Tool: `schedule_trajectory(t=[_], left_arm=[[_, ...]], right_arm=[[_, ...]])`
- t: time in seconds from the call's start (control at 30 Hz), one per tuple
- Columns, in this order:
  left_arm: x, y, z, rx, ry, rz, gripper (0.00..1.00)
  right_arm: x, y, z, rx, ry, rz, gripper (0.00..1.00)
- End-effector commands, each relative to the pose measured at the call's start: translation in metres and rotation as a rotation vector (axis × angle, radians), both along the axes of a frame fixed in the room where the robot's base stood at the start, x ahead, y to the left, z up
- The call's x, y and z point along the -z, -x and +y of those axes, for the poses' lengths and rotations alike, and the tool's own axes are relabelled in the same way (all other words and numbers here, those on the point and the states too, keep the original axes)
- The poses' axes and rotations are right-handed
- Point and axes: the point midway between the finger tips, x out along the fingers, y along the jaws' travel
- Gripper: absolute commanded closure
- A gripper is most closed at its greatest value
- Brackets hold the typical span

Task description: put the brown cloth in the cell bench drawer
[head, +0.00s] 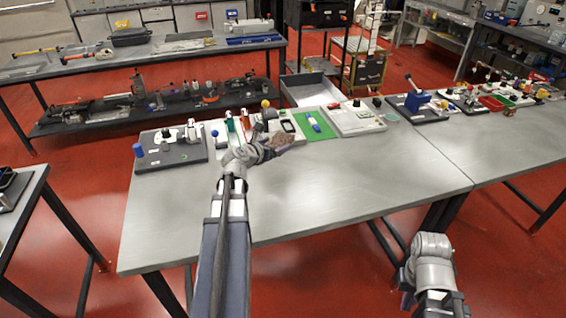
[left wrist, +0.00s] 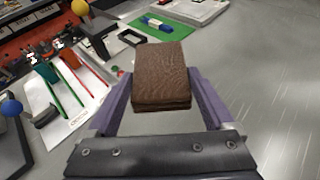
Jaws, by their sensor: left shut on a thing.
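The brown cloth (left wrist: 160,75) is a folded, thick pad between the fingers of my left gripper (left wrist: 163,98) in the left wrist view. In the head view the cloth (head: 283,139) is held above the grey bench (head: 330,185), near its back row of things. My left gripper (head: 268,150) is shut on it. An open grey metal drawer (head: 312,91) stands out behind the bench's far edge, beyond the cloth. Part of my right arm shows at the lower right of the head view, but its fingers do not show.
A dark board (head: 172,153), a green mat (head: 314,127) with a blue and white piece, and a white device (head: 355,119) line the bench's back. Coloured upright posts stand left of the cloth. The bench's front and middle are clear. A tool bench (head: 150,57) stands behind.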

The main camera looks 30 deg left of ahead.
Motion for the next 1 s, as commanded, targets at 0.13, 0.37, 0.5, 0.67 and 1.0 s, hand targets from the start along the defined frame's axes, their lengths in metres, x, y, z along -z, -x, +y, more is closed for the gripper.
schedule_trajectory(t=[0.13,0.37,0.5,0.67,1.0], left_arm=[[0.021,0.000,0.000,0.001,0.000,0.000,0.68],[0.056,0.000,0.000,0.001,0.000,0.000,0.68],[0.063,0.000,0.000,0.002,0.001,0.000,0.68],[0.063,0.000,0.000,0.002,0.000,0.000,0.68],[0.099,0.000,0.000,0.002,0.001,0.000,0.68]], right_arm=[[0.021,0.000,0.000,0.000,0.000,0.000,1.00],[0.056,0.000,0.000,0.000,0.000,0.000,1.00],[0.063,0.000,0.000,0.000,0.000,0.000,1.00],[0.063,0.000,0.000,0.000,0.000,0.000,1.00],[0.099,0.000,0.000,-0.001,0.000,0.000,1.00]])
